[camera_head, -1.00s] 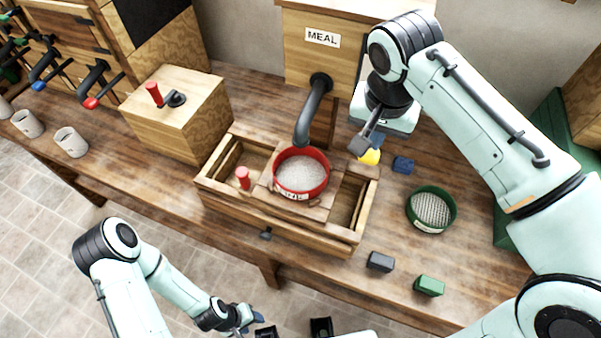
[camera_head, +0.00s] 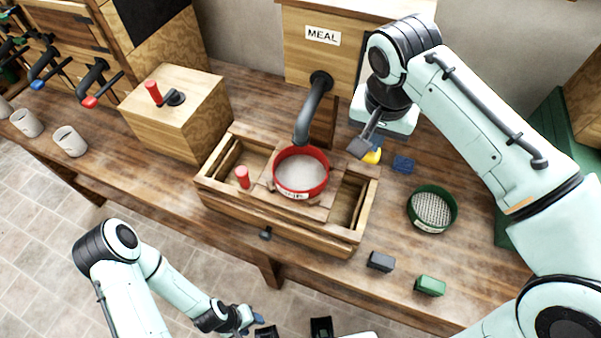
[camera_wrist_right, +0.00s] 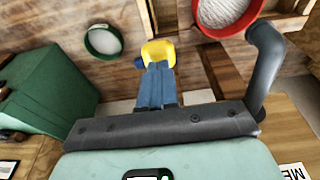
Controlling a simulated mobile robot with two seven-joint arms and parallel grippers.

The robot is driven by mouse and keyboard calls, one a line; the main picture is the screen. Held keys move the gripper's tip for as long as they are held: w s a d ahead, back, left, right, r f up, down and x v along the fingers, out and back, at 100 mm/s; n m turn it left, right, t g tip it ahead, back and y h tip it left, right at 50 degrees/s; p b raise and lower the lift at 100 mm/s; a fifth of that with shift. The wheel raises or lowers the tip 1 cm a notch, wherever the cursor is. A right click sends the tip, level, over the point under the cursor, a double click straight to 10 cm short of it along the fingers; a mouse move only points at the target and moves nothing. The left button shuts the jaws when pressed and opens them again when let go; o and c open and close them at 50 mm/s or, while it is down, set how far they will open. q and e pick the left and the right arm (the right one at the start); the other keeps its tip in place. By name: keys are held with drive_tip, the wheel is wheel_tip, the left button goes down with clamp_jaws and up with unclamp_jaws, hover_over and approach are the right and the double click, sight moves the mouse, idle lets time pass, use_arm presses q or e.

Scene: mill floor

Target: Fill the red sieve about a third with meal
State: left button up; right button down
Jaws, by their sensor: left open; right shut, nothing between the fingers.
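The red sieve (camera_head: 301,173) sits on the wooden frame under the dark spout (camera_head: 315,108) of the box marked MEAL (camera_head: 322,37). Pale, smooth meal covers its bottom below the rim; its exact depth is hard to tell. The red sieve also shows at the top of the right wrist view (camera_wrist_right: 225,14). My right gripper (camera_wrist_right: 154,72) is shut and empty, its blue fingers at a yellow thing (camera_wrist_right: 158,51), right of the spout; the yellow thing is partly hidden in the head view. My left gripper (camera_head: 247,318) is open and empty, low in front of the bench.
A green sieve (camera_head: 431,209) with bare mesh stands on the right. A blue block (camera_head: 403,164), dark block (camera_head: 380,262) and green block (camera_head: 429,286) lie on the bench. A wooden box with a red-handled crank (camera_head: 175,110) and pale cups (camera_head: 70,141) stand left.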

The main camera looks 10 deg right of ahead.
sight(370, 154)
drive_tip(key=shift+f+b, duration=1.3)
drive_tip(key=shift+f, duration=1.3)
use_arm(q)
drive_tip(key=f, duration=0.1)
drive_tip(key=s+f, duration=0.1)
drive_tip(key=f, duration=0.1)
drive_tip(key=shift+s, duration=0.3)
use_arm(e)
drive_tip(key=shift+r, duration=0.1)
idle(0.6)
drive_tip(key=shift+r+p, duration=0.3)
drive_tip(key=shift+r, duration=0.05)
drive_tip(key=r+p, duration=0.2)
drive_tip(key=r, duration=0.1)
drive_tip(key=r+p, duration=0.4)
drive_tip(key=r, duration=0.1)
drive_tip(key=shift+w+r, duration=0.25)
drive_tip(key=shift+r, duration=0.05)
drive_tip(key=shift+s+f, duration=0.15)
drive_tip(key=shift+s, duration=0.25)
use_arm(q)
drive_tip(key=w+r, duration=0.5)
drive_tip(key=r, duration=0.3)
drive_tip(key=shift+w+r+t, duration=0.2)
drive_tip(key=shift+w+t, duration=0.1)
drive_tip(key=shift+w, duration=0.05)
use_arm(e)
drive_tip(key=shift+w, duration=0.15)
